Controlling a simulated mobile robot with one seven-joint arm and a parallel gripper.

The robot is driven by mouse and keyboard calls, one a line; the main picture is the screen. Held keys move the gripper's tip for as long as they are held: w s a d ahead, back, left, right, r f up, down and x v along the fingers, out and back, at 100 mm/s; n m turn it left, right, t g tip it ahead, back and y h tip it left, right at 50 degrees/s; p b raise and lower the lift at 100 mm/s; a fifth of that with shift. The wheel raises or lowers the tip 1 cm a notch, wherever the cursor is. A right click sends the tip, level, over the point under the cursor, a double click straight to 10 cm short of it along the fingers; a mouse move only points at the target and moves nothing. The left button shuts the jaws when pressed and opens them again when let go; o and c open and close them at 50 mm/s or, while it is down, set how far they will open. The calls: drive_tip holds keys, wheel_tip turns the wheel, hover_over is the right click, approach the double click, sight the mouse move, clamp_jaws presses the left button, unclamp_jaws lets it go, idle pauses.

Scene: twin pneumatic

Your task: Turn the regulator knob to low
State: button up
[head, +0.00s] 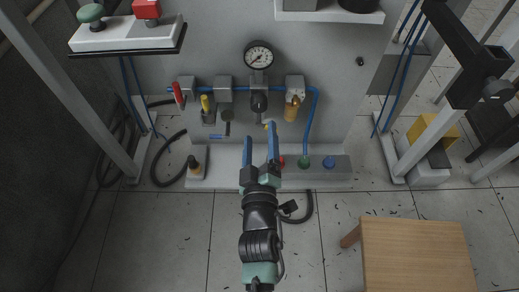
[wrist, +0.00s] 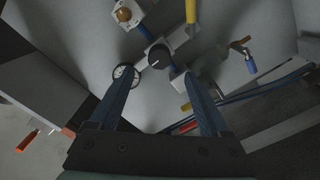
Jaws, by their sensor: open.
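The regulator knob (head: 259,103) is dark and sits below the round pressure gauge (head: 258,56) on the grey panel. In the wrist view the knob (wrist: 159,57) is a black disc with a short white mark, and the gauge (wrist: 124,73) is beside it, partly behind my left finger. My gripper (head: 259,133) is open and empty, with its blue fingers pointing at the panel below the knob in the head view. In the wrist view the gripper (wrist: 162,76) has its fingertips on either side of the knob's line, apart from it. No low label is readable.
A red-handled valve (head: 178,94), a yellow-handled valve (head: 206,104) and a brass-coloured part (head: 293,108) flank the knob along the blue pipe. Coloured buttons (head: 304,162) line the base ledge. A wooden stool (head: 415,252) stands at lower right. Black hoses lie on the tiled floor.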

drive_tip(key=s, duration=0.3)
drive_tip(key=shift+s, duration=0.2)
idle(0.4)
